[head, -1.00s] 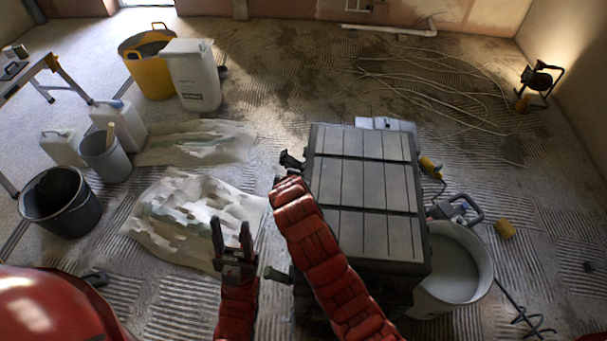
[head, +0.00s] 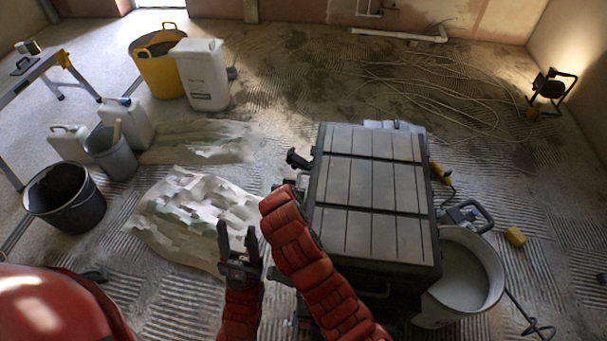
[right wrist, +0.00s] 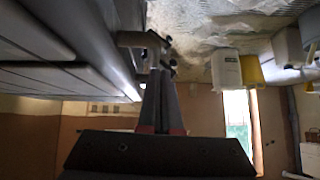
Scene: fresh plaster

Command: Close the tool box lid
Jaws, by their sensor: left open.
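The tool box is large and dark, with a grey ribbed lid (head: 372,185) on top in the head view. The lid lies over the box body; I cannot tell whether it is fully down. A dark latch-like part (head: 298,159) sticks out at its far left corner. My left gripper (head: 238,238) is open and empty, left of the box, fingers up.
A bucket of pale mix (head: 465,275) stands close against the box's right side. A crumpled sheet (head: 180,215), black bucket (head: 70,200), grey bucket (head: 112,155), yellow tub (head: 157,70) and white canister (head: 203,78) stand to the left. Cables (head: 440,90) lie behind the box.

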